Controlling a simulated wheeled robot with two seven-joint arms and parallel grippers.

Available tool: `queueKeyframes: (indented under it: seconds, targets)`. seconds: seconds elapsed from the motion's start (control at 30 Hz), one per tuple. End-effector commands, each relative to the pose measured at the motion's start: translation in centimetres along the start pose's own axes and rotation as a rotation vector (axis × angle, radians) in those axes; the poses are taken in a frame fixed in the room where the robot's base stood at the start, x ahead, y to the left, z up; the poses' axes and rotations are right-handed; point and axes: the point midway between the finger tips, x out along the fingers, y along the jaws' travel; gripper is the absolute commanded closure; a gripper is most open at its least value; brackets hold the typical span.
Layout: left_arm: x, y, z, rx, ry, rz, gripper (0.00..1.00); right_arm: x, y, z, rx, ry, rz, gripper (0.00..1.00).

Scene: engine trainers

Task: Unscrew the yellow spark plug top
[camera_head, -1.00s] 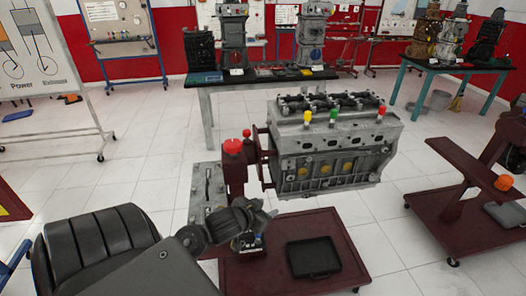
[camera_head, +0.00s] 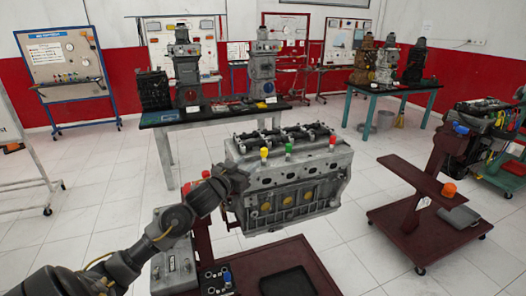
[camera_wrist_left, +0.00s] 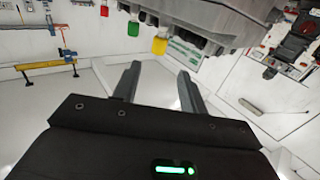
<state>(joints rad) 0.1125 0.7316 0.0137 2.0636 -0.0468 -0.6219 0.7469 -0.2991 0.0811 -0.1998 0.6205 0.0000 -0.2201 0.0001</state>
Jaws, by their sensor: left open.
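The grey engine block (camera_head: 290,190) hangs on its red stand, with yellow (camera_head: 264,153), green (camera_head: 288,150) and red (camera_head: 332,142) spark plug tops upright along its near upper side. The yellow one is the leftmost. My left gripper (camera_head: 236,180) is at the block's left end, left of and a little below the yellow top; its fingertips are hard to make out there. In the left wrist view my left gripper (camera_wrist_left: 159,68) is open and empty, with the yellow top (camera_wrist_left: 159,46) just beyond the gap between its fingers, apart from them. My right gripper is not in view.
A black tray (camera_head: 287,282) lies on the stand's red base below the block. A dark red stand (camera_head: 415,222) with an orange knob (camera_head: 448,190) is at the right. A table (camera_head: 215,114) with engine parts stands behind. White floor is clear between them.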

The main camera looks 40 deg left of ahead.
Motion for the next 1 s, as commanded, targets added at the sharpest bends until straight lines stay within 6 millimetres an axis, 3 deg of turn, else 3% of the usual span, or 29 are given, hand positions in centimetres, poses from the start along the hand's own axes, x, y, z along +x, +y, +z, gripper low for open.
queueKeyframes:
  seconds: [0.27,0.7,1.0]
  targets:
    - [1.6,0.0,-0.3,-0.010,0.002,0.001,0.57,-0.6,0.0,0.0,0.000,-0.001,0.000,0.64]
    - [9.2,0.1,-0.3,-0.009,0.000,0.001,0.57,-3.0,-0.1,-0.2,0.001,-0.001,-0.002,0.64]
    - [10.8,0.1,-0.1,-0.006,0.000,0.002,0.57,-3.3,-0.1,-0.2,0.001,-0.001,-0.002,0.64]
